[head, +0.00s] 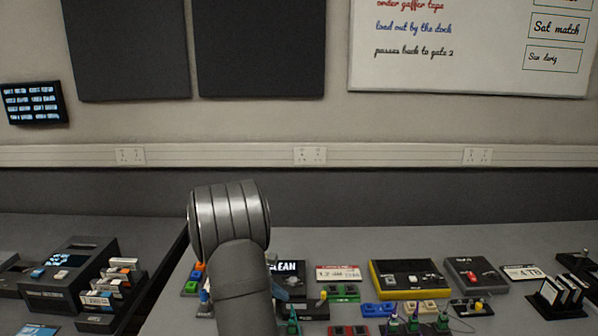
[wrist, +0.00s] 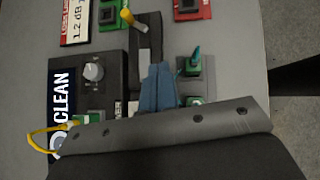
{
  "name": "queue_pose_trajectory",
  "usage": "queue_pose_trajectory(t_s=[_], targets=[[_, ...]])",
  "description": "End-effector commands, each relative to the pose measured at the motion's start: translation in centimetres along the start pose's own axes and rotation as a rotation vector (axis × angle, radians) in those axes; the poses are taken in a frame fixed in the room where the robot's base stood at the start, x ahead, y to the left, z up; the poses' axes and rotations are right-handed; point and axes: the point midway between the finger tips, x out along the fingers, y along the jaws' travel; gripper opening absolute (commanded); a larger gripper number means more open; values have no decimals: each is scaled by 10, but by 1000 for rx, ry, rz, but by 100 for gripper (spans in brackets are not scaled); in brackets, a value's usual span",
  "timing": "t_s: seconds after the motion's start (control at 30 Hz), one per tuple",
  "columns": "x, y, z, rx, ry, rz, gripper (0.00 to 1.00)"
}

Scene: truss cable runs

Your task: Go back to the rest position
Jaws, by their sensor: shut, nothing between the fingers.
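My gripper (wrist: 158,88) shows in the wrist view with its two blue fingers together and nothing between them. It is over the bench, beside a black device (wrist: 92,95) with a grey knob and a display reading CLEAN. A dark block with a yellow-tipped lever is just beyond the fingertips; I cannot tell whether they touch it. In the head view my arm rises at the centre front and hides most of the gripper and part of the bench. The CLEAN display (head: 288,267) shows just right of my arm.
Small green modules (wrist: 196,68) sit close right of the fingers. In the head view, a yellow-edged black box (head: 408,276), a smaller dark box (head: 474,273) and several small connectors crowd the bench to the right. A dark device (head: 60,275) stands on the left bench.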

Motion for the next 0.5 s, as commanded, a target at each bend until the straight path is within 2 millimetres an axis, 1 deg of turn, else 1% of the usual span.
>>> queue_pose_trajectory(t_s=[0.03,0.17,0.23,0.5], targets=[[-10,1,0,0,1,4,0],[-25,0,0,-1,1,2,0],[-20,0,6,6,21,-16,0],[-18,0,10,7,43,-30,0]])
